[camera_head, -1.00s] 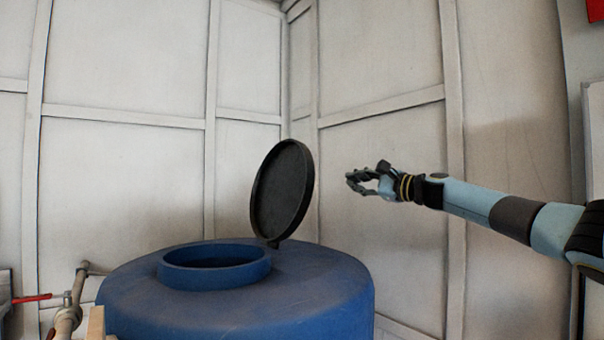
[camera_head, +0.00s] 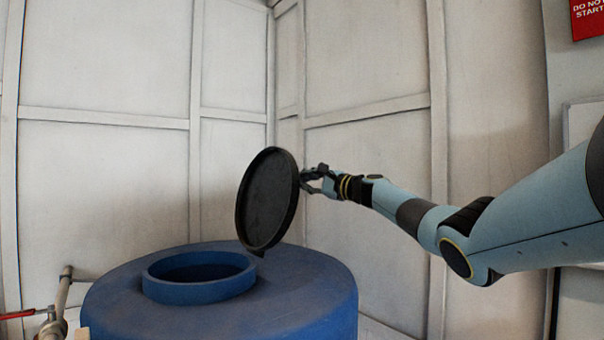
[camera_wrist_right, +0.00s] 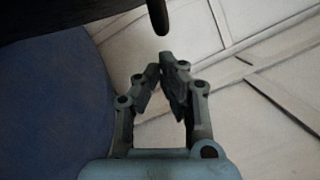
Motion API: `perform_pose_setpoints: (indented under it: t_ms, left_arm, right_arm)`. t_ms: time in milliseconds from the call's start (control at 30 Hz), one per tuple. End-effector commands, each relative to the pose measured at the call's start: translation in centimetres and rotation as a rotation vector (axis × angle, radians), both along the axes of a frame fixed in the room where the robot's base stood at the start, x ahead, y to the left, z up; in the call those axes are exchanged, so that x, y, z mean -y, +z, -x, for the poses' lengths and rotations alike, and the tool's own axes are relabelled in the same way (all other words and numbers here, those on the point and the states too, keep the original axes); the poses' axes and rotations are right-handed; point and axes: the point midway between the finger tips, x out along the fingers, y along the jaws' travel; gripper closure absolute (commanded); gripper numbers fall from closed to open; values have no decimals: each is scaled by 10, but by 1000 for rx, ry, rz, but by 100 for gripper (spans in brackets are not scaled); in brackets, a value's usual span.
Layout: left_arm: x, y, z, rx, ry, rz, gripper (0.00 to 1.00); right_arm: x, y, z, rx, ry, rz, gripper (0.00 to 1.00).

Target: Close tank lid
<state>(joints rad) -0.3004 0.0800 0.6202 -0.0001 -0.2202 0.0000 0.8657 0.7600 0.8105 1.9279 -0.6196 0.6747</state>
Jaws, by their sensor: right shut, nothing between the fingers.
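The black round tank lid (camera_head: 267,199) stands open, nearly upright, at the right side of the opening's rim (camera_head: 200,291) on the blue tank (camera_head: 310,290). The opening is uncovered. My right gripper (camera_head: 306,178) is at the lid's right edge, on its back side, with the fingertips close to it; contact cannot be told in the head view. In the right wrist view my right gripper (camera_wrist_right: 161,68) has its fingertips together with nothing between them. The lid's dark edge (camera_wrist_right: 80,17) crosses the top there, apart from the fingertips. My left gripper is not in view.
A pipe with a red-handled valve (camera_head: 20,314) is at the lower left. Pale panelled walls (camera_head: 370,90) stand behind the tank. A red sign (camera_head: 588,18) is at the upper right. The space above the tank opening is free.

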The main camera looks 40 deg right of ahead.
Motion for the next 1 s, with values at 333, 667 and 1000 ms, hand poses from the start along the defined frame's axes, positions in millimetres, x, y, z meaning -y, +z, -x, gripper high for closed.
perform_pose_setpoints:
  t_ms: [333,667,1000]
  left_arm:
    - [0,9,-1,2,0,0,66]
    - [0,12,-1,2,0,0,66]
    - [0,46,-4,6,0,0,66]
  right_arm:
    - [-11,4,-1,-1,-1,-1,100]
    - [-14,8,-1,-1,1,14,100]
    - [-48,32,-5,-20,2,183,100]
